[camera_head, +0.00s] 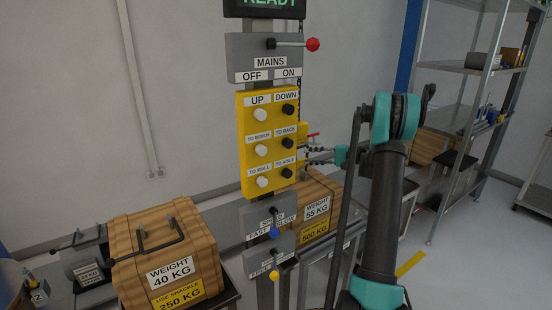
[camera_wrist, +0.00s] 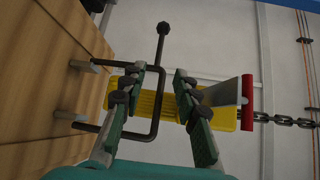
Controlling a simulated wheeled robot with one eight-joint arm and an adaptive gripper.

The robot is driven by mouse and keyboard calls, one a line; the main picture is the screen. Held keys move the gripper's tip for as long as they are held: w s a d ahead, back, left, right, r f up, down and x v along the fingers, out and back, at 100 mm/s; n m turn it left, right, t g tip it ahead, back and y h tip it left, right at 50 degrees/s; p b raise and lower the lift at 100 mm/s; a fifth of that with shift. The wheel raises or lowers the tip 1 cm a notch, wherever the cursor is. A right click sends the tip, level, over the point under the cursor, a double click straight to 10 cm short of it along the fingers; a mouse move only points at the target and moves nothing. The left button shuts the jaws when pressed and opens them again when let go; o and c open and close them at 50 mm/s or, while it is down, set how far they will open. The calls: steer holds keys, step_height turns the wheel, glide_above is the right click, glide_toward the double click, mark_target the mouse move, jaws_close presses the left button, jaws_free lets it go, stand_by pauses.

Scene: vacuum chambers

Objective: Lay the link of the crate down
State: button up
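The crate (camera_head: 318,195) marked 55 kg stands behind the control post, partly hidden by it. In the wrist view its wooden top (camera_wrist: 45,75) fills the left side. Its link (camera_wrist: 154,105), a black U-shaped bar with a knobbed handle, stands up from the crate top. My gripper (camera_wrist: 160,73) is open, with green fingers and dark pads. The link's crossbar shows between the two fingers, with a gap to the right finger. Whether a finger touches the link I cannot tell. In the head view my gripper (camera_head: 320,156) is small and partly hidden above this crate.
A yellow part (camera_wrist: 170,106) with a red bar (camera_wrist: 247,101) and chain (camera_wrist: 285,121) is close behind my fingers. The yellow button panel (camera_head: 268,140) stands in front. A 40 kg crate (camera_head: 165,255) is at front left. Metal shelves (camera_head: 470,70) stand at right.

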steer(key=x, duration=1.5)
steer(key=shift+a, duration=0.15)
steer(key=shift+c, duration=0.4)
jaws_close()
